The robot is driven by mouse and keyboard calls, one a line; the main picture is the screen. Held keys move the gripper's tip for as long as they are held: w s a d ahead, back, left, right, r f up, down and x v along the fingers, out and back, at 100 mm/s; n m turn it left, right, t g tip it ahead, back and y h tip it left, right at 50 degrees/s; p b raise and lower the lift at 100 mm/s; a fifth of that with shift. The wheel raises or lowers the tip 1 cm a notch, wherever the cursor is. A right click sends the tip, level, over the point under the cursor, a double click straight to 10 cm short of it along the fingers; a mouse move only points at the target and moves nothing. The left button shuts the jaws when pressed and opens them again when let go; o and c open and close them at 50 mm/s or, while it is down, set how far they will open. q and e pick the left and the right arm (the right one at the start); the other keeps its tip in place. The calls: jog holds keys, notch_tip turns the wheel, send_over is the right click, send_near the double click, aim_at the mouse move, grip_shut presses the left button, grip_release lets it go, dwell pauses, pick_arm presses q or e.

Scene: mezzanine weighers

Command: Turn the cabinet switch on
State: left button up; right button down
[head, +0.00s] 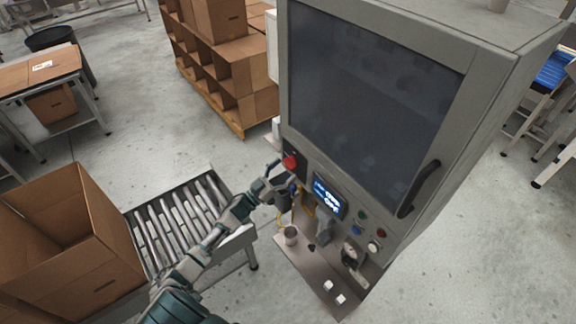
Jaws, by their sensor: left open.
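The cabinet (508,75) is a tall grey box with a large dark window and a black handle at its right. A red switch knob (290,162) sits on a dark plate at the lower left of its front. A small lit display (328,198) to the right of it seems to read "OFF". My left gripper (282,175) is open, with its fingers just below and left of the red knob. I cannot tell whether they touch it. My right gripper is not in view.
Green, blue, red and white buttons (373,247) sit right of the display. A roller conveyor (180,222) and open carton (75,235) stand left. Stacked cartons (222,65) stand behind.

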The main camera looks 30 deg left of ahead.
pick_arm(q)
jog(key=shift+w+a+r, duration=0.1)
jog(key=shift+w+r, duration=0.1)
jog(key=shift+w, duration=0.25)
jog(key=shift+w+a+f, duration=0.2)
jog(key=shift+w+a, duration=0.1)
jog(key=shift+a, duration=0.15)
jog(key=shift+d+r, duration=0.15)
jog(key=shift+d, duration=0.3)
jog(key=c, duration=0.6)
jog(key=shift+d, duration=0.15)
jog(key=c, duration=0.6)
jog(key=shift+o, duration=0.2)
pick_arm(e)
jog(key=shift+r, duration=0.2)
